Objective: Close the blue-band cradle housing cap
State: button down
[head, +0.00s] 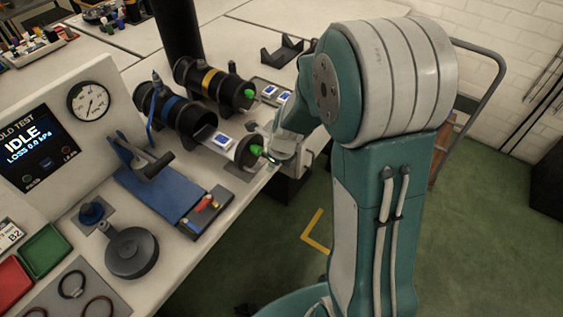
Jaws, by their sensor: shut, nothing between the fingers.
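The blue-band housing (178,112) is a black cylinder lying on the bench, with a blue ring around it. A pale open cradle (217,138) extends from its right end, with a small blue-and-white item lying in it. My arm hides part of this area.
A yellow-band housing (208,80) lies behind. A gauge panel (48,140) reading IDLE stands at left. A blue clamp stand (150,170), a round black lid (132,252) and red and green trays (43,250) are in front. Green floor (290,270) is free beyond the bench edge.

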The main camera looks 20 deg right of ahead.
jog(key=shift+w+a+f, duration=0.2)
jog(key=shift+w+a, duration=0.05)
jog(key=shift+w, duration=0.45)
